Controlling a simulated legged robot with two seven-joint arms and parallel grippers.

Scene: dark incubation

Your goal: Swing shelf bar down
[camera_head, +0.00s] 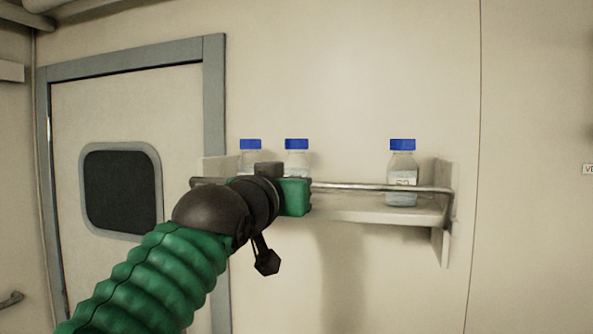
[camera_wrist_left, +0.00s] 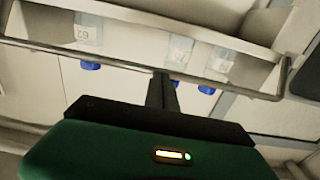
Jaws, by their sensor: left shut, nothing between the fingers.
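The shelf bar (camera_head: 375,188) is a thin metal rail. It runs level across the front of the pale wall shelf (camera_head: 345,211), in front of the bottles. My left arm covers part of its left half. In the left wrist view, which looks upside down, the bar (camera_wrist_left: 100,58) crosses the upper part. My left gripper (camera_wrist_left: 165,77) is shut and empty, its fingertips overlapping the bar's line in that view. I cannot tell whether they touch it. In the head view the fingers are hidden behind my wrist. My right gripper is not in view.
Blue-capped bottles stand on the shelf: one at left (camera_head: 250,157), one near the middle (camera_head: 297,158), one at right (camera_head: 402,174). A grey-framed door (camera_head: 125,110) with a dark window is to the left. The wall below the shelf's right half looks clear.

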